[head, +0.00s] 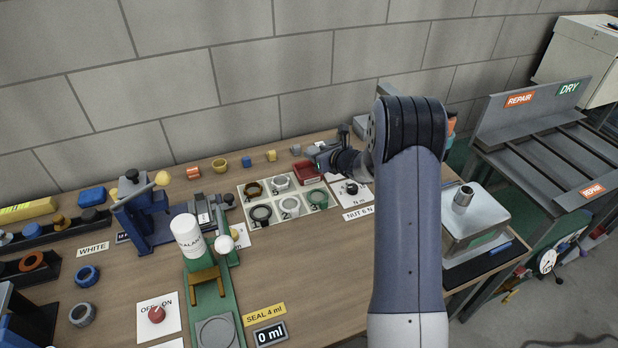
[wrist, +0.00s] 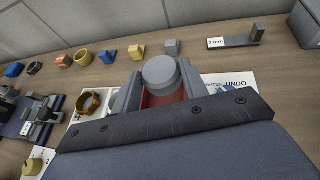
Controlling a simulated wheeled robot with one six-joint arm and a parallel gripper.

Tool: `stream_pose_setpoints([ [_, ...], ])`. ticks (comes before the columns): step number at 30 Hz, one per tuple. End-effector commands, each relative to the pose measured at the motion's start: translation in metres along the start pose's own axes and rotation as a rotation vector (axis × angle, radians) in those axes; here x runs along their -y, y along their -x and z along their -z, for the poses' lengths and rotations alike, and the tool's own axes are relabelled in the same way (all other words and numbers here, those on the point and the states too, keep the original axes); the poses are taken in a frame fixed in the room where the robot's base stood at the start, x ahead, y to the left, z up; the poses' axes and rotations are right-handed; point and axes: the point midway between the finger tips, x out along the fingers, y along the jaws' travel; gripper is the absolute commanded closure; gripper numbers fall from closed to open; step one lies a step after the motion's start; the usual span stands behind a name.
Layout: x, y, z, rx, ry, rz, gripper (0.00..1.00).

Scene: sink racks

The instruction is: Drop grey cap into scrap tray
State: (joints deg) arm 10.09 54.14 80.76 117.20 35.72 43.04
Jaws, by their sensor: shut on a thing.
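The grey cap (wrist: 160,72) is a round, flat-topped piece between the two fingers of my gripper (wrist: 160,82) in the wrist view. The fingers are shut on its sides. A red tray (wrist: 158,100) shows partly below and behind the cap; I take it for the scrap tray. In the head view my gripper (head: 325,156) is just above and beside the red tray (head: 308,176) at the back of the bench. The cap is hard to make out there. Most of the tray is hidden in the wrist view.
A white sorting board with several rings (head: 290,206) lies in front of the tray. Small coloured parts, including a yellow ring (head: 219,166), stand along the back. A black-knobbed unit (head: 352,188) on a white card is to the right. My arm hides part of the bench.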

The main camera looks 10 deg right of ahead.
Motion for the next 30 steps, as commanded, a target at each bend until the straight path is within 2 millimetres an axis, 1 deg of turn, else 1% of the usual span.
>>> stream_pose_setpoints([
  [1,0.0,-0.001,0.003,0.001,0.0,0.0,0.8],
  [8,0.0,-0.001,0.002,0.002,0.0,0.0,0.8],
  [9,0.0,-0.001,0.002,0.002,0.0,0.0,0.57],
  [18,0.0,-0.001,0.002,0.002,0.0,0.0,0.33],
  [26,0.0,0.0,0.002,0.001,0.0,0.0,0.33],
  [30,0.001,0.011,0.002,0.002,0.0,0.001,0.33],
])
